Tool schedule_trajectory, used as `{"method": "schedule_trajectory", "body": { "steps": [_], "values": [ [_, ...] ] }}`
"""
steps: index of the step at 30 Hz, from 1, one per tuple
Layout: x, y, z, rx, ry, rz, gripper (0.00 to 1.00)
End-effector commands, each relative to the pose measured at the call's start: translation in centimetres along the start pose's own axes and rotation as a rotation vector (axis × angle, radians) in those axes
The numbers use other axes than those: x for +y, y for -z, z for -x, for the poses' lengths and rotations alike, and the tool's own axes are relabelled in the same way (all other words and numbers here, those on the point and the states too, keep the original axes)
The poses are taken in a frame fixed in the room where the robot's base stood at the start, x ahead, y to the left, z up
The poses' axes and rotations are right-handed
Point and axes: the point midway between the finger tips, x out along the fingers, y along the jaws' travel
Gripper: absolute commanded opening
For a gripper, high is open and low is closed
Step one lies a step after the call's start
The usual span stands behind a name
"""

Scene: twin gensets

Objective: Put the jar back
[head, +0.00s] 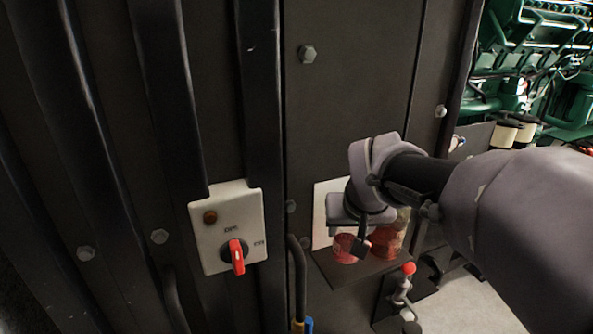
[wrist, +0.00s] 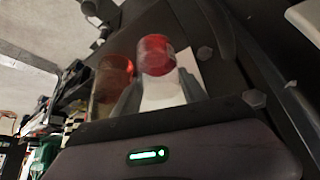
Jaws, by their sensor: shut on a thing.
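My gripper (head: 348,238) is shut on a red jar (head: 344,252) in front of the dark cabinet. In the wrist view the jar (wrist: 155,55) shows its red end between my two fingers (wrist: 160,93). A second jar (head: 388,238), reddish and partly behind my wrist, stands just right of it on a small dark shelf (head: 365,270). In the wrist view this second jar (wrist: 112,80) looks amber-red and see-through, close outside my left finger. The held jar is over or on the shelf; I cannot tell whether its base touches.
A white sheet (head: 321,215) is on the cabinet behind the jars. A grey switch box (head: 226,225) with a red knob (head: 236,256) is at left. A red-balled lever (head: 408,270) is below right of the shelf. Green engine parts (head: 530,60) fill the upper right.

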Motion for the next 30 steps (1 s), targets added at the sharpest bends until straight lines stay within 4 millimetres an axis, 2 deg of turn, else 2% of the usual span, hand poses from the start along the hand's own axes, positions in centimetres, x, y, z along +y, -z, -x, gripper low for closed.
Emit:
{"method": "schedule_trajectory", "body": {
  "steps": [6, 12, 24, 25, 27, 30],
  "values": [
    [-0.6, 0.9, -1.0, 0.001, 0.0, -0.001, 0.0],
    [-0.6, -0.9, -3.6, 0.0, 0.0, -0.001, 0.0],
    [-0.6, -1.2, -4.0, 0.001, 0.0, -0.001, 0.0],
    [-0.6, -1.2, -4.0, 0.001, 0.0, -0.001, 0.56],
    [-0.6, -1.1, -3.9, 0.001, 0.0, -0.001, 0.7],
    [-0.6, -1.1, -3.9, 0.0, 0.0, -0.001, 0.72]
  ]
}}
